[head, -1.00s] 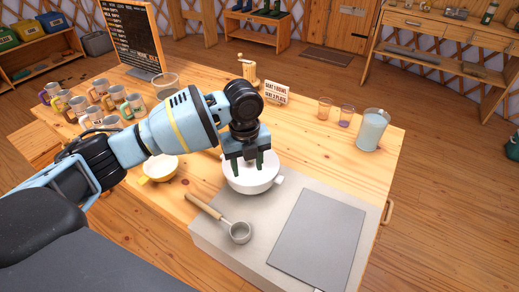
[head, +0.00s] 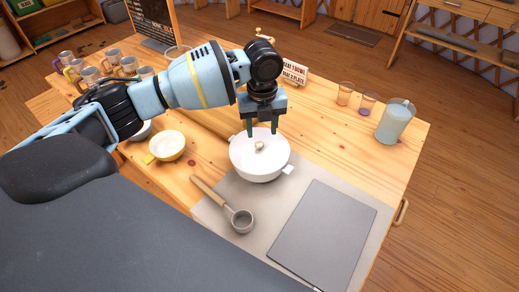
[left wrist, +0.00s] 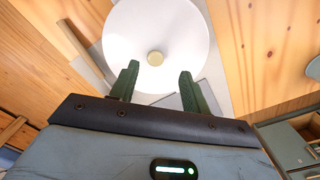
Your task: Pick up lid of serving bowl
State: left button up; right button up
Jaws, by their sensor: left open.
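The white serving bowl (head: 262,172) stands at the back left edge of the grey mat, with its white lid (head: 246,146) on top. The lid's small beige knob (head: 259,146) is at its middle. In the left wrist view the round lid (left wrist: 185,30) fills the top middle, with the knob (left wrist: 155,58) just beyond the fingertips. My left gripper (head: 262,133) is open and empty, its two green fingers pointing down above the far part of the lid. The left wrist view shows the fingers (left wrist: 159,72) spread apart with nothing between them. My right gripper is not in view.
A ladle (head: 240,220) and a grey board (head: 325,233) lie on the mat in front. A yellow bowl (head: 167,146) stands left of the serving bowl. A pitcher (head: 395,122), two small glasses, a sign (head: 294,72) and several mugs stand farther back.

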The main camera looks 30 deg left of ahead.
aim_at(259, 144)
pick_arm(q)
jog(key=f, duration=0.3)
jog(key=shift+s+a+f, duration=0.25)
jog(key=shift+s+f, duration=0.1)
jog(key=shift+f, duration=0.6)
grip_shut()
